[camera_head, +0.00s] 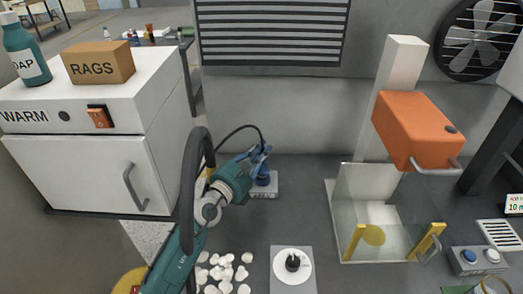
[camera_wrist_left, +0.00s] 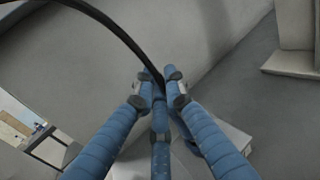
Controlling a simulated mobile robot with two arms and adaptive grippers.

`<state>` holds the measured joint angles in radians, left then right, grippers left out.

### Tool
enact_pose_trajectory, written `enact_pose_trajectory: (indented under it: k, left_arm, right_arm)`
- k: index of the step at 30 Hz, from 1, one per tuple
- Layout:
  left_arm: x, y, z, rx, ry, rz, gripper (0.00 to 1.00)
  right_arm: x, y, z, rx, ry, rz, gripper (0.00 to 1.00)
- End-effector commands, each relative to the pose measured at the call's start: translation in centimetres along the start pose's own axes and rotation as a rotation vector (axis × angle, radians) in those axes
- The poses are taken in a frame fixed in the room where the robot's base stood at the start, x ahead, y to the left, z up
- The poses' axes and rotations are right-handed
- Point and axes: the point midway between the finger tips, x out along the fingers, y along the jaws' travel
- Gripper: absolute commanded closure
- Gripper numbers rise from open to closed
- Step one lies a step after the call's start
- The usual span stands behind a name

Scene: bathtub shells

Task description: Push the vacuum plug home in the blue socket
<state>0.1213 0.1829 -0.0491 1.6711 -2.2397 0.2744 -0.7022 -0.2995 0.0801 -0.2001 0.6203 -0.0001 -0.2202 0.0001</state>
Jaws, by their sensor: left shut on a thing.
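My left gripper (camera_head: 262,160) reaches out from the left in the head view, with its blue fingers closed together over the blue socket (camera_head: 263,180). In the left wrist view the fingertips (camera_wrist_left: 163,82) close around the end of a black cable (camera_wrist_left: 120,35). The vacuum plug is mostly hidden between the fingers. I cannot tell how deep the plug sits in the socket. My right gripper is not in view.
A white cabinet (camera_head: 75,165) stands at left. White lumps (camera_head: 222,272) and a plate with a black knob (camera_head: 292,264) lie in front. A clear-walled chamber (camera_head: 370,205) under an orange press head (camera_head: 415,128) stands at right. A button box (camera_head: 479,260) is at far right.

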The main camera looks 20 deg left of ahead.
Motion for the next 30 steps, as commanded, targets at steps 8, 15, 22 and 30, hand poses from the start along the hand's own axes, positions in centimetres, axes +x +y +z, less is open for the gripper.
enact_pose_trajectory:
  k: [8,15,22,30]
  left_arm:
    - [0.0,0.0,-0.8,0.0,0.0,0.0,1.0]
    - [0.0,0.0,-1.4,0.0,0.0,0.0,1.0]
    - [0.0,0.0,-2.1,0.0,0.002,0.0,1.0]
    - [0.0,-0.1,-2.4,0.0,0.005,-0.001,1.0]
  right_arm:
    - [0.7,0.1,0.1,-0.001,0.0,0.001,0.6]
    - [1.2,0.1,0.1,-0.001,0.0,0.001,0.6]
    - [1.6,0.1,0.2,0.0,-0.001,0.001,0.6]
    - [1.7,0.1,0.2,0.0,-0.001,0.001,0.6]
